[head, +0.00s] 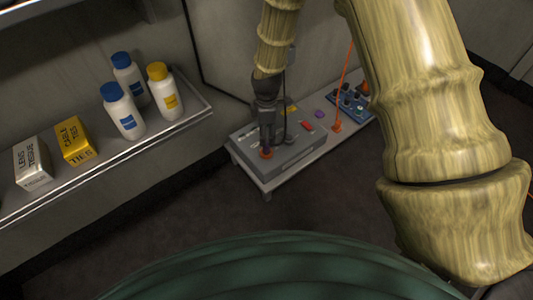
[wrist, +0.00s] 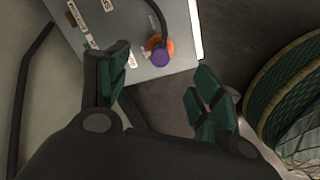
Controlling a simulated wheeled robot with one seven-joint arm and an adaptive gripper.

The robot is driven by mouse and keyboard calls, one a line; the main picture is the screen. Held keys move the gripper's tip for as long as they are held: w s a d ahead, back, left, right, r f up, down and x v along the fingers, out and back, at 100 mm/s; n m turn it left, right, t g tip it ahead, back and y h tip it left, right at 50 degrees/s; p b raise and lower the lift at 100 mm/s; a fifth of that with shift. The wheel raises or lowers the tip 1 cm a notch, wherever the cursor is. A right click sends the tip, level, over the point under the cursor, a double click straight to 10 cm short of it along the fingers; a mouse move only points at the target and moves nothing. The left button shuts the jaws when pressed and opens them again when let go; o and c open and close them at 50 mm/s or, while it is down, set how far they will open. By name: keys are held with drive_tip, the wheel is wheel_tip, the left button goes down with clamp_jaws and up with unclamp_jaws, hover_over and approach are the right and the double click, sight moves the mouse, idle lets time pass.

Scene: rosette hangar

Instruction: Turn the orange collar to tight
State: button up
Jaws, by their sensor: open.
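The orange collar (head: 266,154) sits on the near left part of a grey panel box (head: 295,160). In the wrist view the collar (wrist: 153,42) surrounds a dark plug with a purple end (wrist: 160,56), and a black cable runs from it. My gripper (head: 267,138) points down over the collar in the head view and partly hides it. In the wrist view my gripper (wrist: 158,85) is open, its dark green fingers apart with nothing between them. The collar lies beyond the gap between the fingertips. Whether any finger touches it I cannot tell. The labels on the box are unreadable.
The box stands on a low bench (head: 345,142). An orange cable with its plug (head: 337,127), a red piece (head: 308,126), a purple piece (head: 319,114) and a blue knobbed board (head: 348,104) are to its right. A metal-edged shelf (head: 105,165) with bottles and cartons is at left.

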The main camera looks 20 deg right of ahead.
sight(267, 150)
wheel_tip(267, 150, down, 11)
drive_tip(key=b, duration=0.4)
drive_tip(key=shift+r+b, duration=0.2)
drive_tip(key=shift+b, duration=0.15)
drive_tip(key=c, duration=1)
